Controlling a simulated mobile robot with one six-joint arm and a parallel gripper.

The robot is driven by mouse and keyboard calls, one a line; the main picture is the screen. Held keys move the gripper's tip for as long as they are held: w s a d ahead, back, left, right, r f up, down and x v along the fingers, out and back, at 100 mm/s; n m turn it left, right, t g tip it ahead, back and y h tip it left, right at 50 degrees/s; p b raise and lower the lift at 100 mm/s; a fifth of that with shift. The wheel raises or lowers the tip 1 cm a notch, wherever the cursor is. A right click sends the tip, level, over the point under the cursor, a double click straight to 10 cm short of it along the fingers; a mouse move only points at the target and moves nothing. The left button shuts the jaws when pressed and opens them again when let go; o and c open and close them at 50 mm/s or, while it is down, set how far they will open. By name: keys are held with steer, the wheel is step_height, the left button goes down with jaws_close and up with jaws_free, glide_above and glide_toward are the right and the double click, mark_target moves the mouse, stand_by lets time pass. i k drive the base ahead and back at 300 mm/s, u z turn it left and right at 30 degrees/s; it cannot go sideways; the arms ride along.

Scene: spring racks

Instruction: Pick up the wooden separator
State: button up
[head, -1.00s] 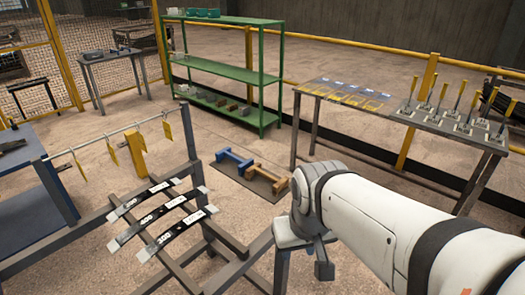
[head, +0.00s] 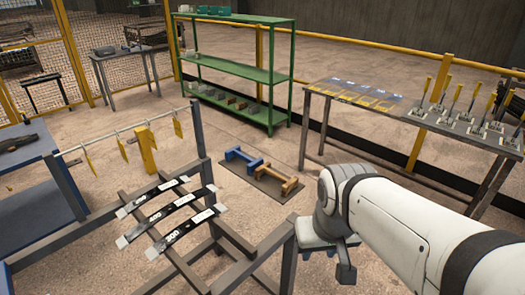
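A brown wooden separator (head: 277,185), a bar with raised ends, lies on a dark mat (head: 248,176) on the floor in the middle of the head view. A similar blue piece (head: 244,159) lies just behind it, to its left. My white arm reaches in from the right. Its end, with a grey and dark part that seems to be my gripper (head: 340,262), hangs in front of and to the right of the mat, apart from the separator in the picture. The fingers cannot be made out. Nothing held is visible.
A metal rack with labelled dark strips (head: 172,214) stands at left front, beside a rail with yellow tags (head: 123,149). A green shelf (head: 238,70) stands behind the mat. A table with yellow-handled tools (head: 420,119) is at right. Open floor surrounds the mat.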

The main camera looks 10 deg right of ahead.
mark_target(289, 185)
steer(key=z, duration=2.2)
steer(key=i, duration=1.9)
steer(key=u, duration=1.8)
steer(key=k, duration=0.1)
steer(key=u, duration=1.7)
steer(key=i, duration=0.65)
